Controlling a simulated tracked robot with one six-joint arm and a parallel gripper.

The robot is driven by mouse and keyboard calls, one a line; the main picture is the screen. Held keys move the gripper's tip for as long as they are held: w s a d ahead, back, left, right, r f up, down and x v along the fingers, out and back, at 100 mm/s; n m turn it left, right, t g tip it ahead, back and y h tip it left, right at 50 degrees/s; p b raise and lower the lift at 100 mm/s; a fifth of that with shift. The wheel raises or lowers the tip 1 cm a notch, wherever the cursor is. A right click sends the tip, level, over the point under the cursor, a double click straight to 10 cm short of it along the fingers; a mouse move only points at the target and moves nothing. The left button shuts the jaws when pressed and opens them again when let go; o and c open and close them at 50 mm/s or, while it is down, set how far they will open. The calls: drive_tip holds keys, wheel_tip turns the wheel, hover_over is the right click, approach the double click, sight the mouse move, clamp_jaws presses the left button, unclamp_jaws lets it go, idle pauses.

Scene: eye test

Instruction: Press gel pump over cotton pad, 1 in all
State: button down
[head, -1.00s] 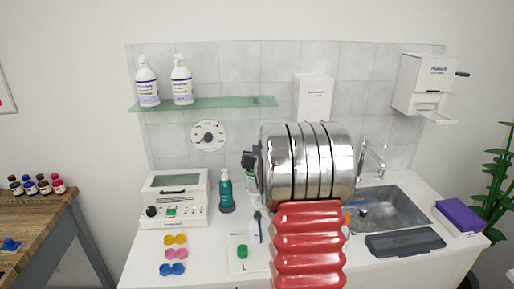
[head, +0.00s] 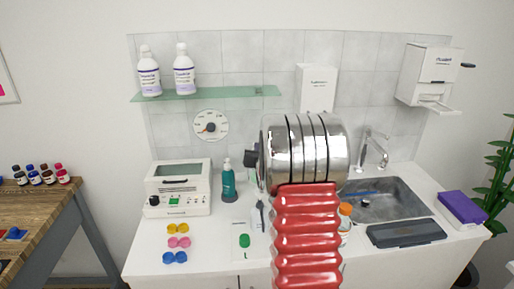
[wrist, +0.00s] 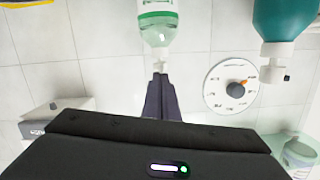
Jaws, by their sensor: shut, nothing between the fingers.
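My gripper (wrist: 160,82) is shut and empty. In the wrist view, which looks upside down, its fingertips are at the white pump head of a clear bottle (wrist: 158,30) with pale green gel and a green label. I cannot tell whether they touch. In the head view my gripper (head: 250,158) is a small dark shape left of my silver arm, which hides most of that bottle. A teal pump bottle (head: 228,182) stands to the left; it also shows in the wrist view (wrist: 285,22). I cannot make out a cotton pad.
A white device (head: 178,188) and coloured lens cases (head: 178,242) are at left on the counter. A white sheet (head: 253,252) with a green round lies in front. An orange-capped bottle (head: 345,212), dark case (head: 405,233) and sink (head: 385,200) are at right. A glass shelf (head: 220,92) holds two bottles.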

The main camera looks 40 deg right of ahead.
drive_tip(key=shift+s+f, duration=0.1)
drive_tip(key=shift+f, duration=0.25)
drive_tip(key=shift+r, duration=0.6)
drive_tip(key=s+a+r, duration=0.5)
drive_tip(key=s, duration=0.3)
drive_tip(key=shift+s, duration=0.4)
drive_tip(key=shift+d, duration=0.1)
